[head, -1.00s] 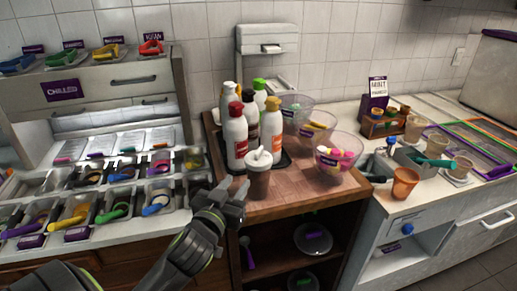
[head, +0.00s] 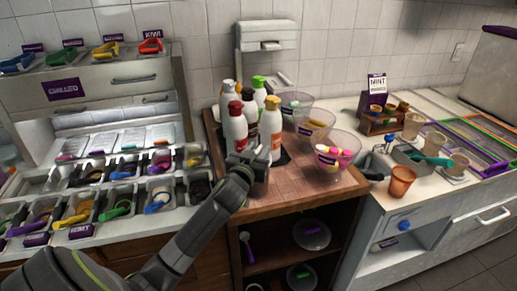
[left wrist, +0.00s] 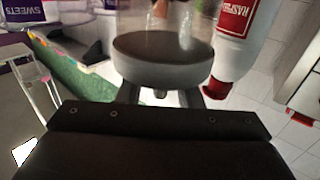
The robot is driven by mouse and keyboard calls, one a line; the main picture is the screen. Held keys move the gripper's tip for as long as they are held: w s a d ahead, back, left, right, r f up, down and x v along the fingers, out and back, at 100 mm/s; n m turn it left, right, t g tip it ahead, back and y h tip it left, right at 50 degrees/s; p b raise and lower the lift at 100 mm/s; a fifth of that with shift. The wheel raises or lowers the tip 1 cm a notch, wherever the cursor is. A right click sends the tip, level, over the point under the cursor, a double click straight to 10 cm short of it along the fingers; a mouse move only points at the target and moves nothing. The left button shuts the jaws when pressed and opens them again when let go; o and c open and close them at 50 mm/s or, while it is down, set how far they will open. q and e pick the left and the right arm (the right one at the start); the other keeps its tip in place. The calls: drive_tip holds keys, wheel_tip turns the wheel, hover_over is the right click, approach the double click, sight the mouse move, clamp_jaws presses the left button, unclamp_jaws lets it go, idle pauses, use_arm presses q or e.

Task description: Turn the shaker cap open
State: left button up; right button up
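The shaker is mostly hidden behind my left gripper (head: 254,160) in the head view, near the front left of the wooden cart top. In the left wrist view the shaker (left wrist: 160,65) stands close ahead, picture upside down, with a clear body, dark brown contents, a pale cap band and a small nub. My left gripper's fingers (left wrist: 160,97) are apart, one on each side of the cap. I cannot tell whether they press on it. My right gripper is in neither view.
Several sauce bottles (head: 236,130) stand just behind the shaker; a red-capped one (left wrist: 238,30) is very close in the wrist view. A glass bowl of pink and yellow pieces (head: 338,155) stands to the right. Topping trays (head: 120,200) lie left. The cart's front right is clear.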

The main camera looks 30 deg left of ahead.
use_arm(q)
drive_tip(key=shift+w, duration=0.25)
drive_tip(key=shift+c, duration=0.4)
clamp_jaws()
